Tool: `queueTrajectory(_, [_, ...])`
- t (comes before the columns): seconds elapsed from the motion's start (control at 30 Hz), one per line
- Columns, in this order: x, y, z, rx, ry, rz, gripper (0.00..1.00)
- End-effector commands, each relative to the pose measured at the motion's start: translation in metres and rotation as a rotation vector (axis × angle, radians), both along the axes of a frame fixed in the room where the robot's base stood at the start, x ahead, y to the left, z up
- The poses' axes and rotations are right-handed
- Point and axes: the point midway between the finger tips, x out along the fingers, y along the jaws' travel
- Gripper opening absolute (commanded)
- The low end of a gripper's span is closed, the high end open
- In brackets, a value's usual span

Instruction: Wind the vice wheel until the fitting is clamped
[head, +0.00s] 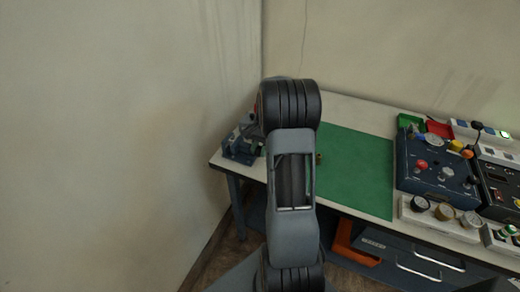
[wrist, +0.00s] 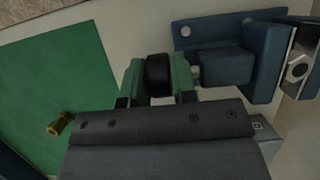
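The blue vice (head: 240,145) stands at the left end of the bench in the head view. In the wrist view its blue body (wrist: 222,66) lies at the upper right. Its black wheel (wrist: 158,74) sits between the two green-padded fingers of my gripper (wrist: 158,80), which appear to touch it on both sides. A pale metal piece with a round dark hole (wrist: 299,68) shows at the vice's jaw end; I cannot tell whether it is clamped. My arm hides the gripper in the head view.
A small brass part (wrist: 60,123) lies on the green mat (wrist: 40,75). Control boxes (head: 437,165) and gauges (head: 440,211) stand on the right of the bench. A wall rises close behind and left of the vice. The mat is otherwise largely clear.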

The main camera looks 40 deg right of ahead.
Motion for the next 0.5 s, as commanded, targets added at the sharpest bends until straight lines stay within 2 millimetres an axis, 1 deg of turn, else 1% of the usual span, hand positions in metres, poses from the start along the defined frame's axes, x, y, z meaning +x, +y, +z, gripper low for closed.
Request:
queueTrajectory(0.03, [0.0,0.0,0.0001,0.0,0.0,0.0,0.2])
queueTrajectory(0.23, [0.0001,0.0,0.0002,0.0,0.0,0.0,0.01])
queueTrajectory(0.37, [0.0003,-0.0004,0.0022,0.011,0.006,-0.001,0.0])
queueTrajectory(0.5, [0.0005,-0.0014,0.0046,0.08,0.045,-0.002,0.0])
